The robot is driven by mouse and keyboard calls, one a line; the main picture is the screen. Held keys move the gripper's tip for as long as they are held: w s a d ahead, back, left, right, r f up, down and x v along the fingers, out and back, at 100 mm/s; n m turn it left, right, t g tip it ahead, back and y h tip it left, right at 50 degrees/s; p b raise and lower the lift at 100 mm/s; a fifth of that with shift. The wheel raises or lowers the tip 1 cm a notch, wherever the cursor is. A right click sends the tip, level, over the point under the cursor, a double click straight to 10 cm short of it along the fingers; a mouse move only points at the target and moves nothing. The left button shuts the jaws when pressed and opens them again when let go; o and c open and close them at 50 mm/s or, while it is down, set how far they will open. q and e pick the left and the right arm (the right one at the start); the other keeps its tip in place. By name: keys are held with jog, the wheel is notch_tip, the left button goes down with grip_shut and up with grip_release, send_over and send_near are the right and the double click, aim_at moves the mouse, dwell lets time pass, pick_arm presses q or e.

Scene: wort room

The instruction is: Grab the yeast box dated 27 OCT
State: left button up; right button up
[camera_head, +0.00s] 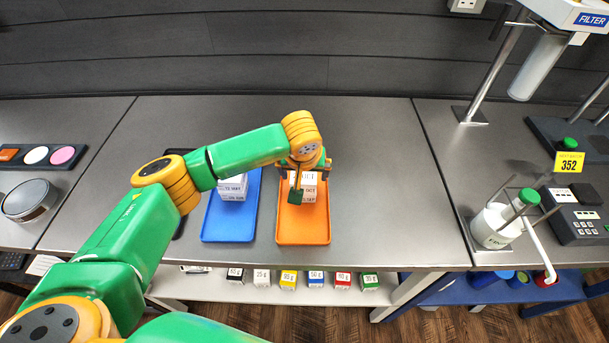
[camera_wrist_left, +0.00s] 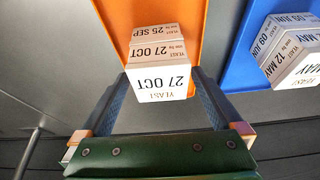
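The yeast box dated 27 OCT (camera_wrist_left: 160,82) is white with black lettering and shows upside down in the wrist view. It sits on top of a box dated 25 SEP (camera_wrist_left: 157,31), in the orange tray (camera_head: 288,236). The stack also shows in the head view (camera_head: 310,190), partly hidden by my gripper. My left gripper (camera_head: 305,172) is above the stack, pointing down. In the wrist view its two dark fingers (camera_wrist_left: 160,100) stand apart, one on each side of the 27 OCT box. I see no clear grip on it. My right gripper is out of sight.
The blue tray (camera_head: 228,231) to the left holds a stack of yeast boxes (camera_head: 233,188), with 12 MAY over 09 JUN. My left arm crosses above it. Several small weight-marked boxes (camera_head: 288,280) sit on the shelf below. The counter right of the orange tray (camera_head: 385,180) is clear.

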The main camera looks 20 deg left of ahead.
pick_arm(q)
jog(key=shift+s+r, duration=0.25)
jog(key=shift+s, duration=0.1)
jog(key=c, duration=1.3)
jog(key=shift+w+f, duration=0.1)
jog(key=shift+w, duration=0.05)
